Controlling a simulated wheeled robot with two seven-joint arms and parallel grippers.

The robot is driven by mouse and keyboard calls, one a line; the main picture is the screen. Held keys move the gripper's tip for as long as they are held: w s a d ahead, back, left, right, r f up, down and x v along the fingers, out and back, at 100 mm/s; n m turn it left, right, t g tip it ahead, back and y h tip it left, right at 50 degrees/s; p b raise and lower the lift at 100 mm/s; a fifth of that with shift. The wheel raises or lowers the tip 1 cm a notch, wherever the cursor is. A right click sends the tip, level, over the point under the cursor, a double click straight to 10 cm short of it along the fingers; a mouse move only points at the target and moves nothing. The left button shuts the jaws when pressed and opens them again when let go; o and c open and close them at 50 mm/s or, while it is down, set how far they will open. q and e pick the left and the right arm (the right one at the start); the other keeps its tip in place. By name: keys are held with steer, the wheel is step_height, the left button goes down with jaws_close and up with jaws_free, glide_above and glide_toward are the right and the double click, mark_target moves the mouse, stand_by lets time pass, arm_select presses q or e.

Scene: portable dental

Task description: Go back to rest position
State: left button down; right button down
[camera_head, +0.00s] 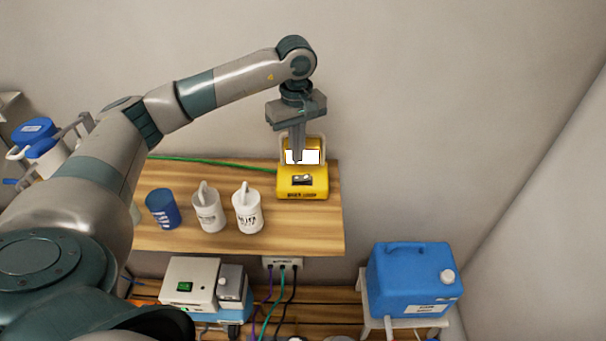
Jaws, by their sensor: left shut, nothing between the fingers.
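My left gripper (297,160) points down over the right end of the wooden shelf (265,228). It is shut and empty. Its fingertips show in front of the white panel of a yellow device (303,187); I cannot tell whether they touch it. My left arm reaches across from the lower left. My right gripper is not in view.
On the shelf stand a blue cup (162,209) and two white jugs (207,211) (248,210). A green cable (215,162) runs along the back. Below are a white box (188,282), a socket (282,263) with cables, and a blue canister (410,279) on a stool.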

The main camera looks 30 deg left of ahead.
arm_select(q)
steer(key=shift+r, duration=0.55)
stand_by(0.4)
